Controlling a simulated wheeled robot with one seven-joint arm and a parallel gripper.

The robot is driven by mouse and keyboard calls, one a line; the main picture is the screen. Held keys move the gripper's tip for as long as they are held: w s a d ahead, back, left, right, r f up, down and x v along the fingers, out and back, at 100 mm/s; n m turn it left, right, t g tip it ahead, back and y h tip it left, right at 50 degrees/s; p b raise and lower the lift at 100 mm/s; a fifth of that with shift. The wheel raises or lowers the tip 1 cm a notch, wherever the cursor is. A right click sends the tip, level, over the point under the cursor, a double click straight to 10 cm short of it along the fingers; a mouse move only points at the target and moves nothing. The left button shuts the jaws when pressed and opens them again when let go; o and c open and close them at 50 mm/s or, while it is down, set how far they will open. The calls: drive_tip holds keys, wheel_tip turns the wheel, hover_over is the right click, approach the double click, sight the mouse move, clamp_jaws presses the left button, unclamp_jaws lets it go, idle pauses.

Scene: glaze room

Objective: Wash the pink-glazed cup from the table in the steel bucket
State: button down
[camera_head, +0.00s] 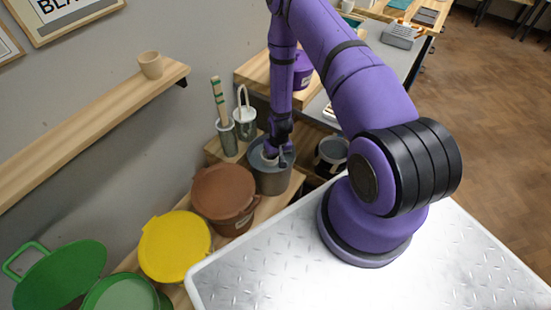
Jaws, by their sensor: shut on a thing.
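The steel bucket (270,183) stands on the wooden bench beside my metal deck, just right of a brown lidded tub. My arm reaches down over it, and my gripper (281,158) points downward at its mouth, with the fingertips at or within the rim. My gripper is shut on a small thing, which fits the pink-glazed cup. The gripper and the bucket's rim hide most of it, so its glaze does not show clearly. I cannot tell how deep it sits or whether it touches the bucket.
The brown tub (224,197), a yellow-lidded tub (176,246) and a green tub (122,295) line the bench. Tool holders (229,138) stand behind the bucket, and a dark bucket (331,155) stands to its right. A wall shelf (90,117) holds a beige cup (150,65).

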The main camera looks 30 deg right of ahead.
drive_tip(key=shift+w+d, duration=0.2)
drive_tip(key=shift+d, duration=0.25)
drive_tip(key=shift+a, duration=0.15)
drive_tip(key=shift+s+a, duration=0.4)
drive_tip(key=shift+a, duration=0.4)
drive_tip(key=shift+w+d, duration=0.1)
drive_tip(key=shift+d, duration=0.05)
drive_tip(key=shift+w+d, duration=0.3)
drive_tip(key=shift+d, duration=0.5)
drive_tip(key=shift+r, duration=0.1)
wheel_tip(320, 180, up, 6)
drive_tip(key=shift+r, duration=0.15)
idle(0.4)
idle(2.3)
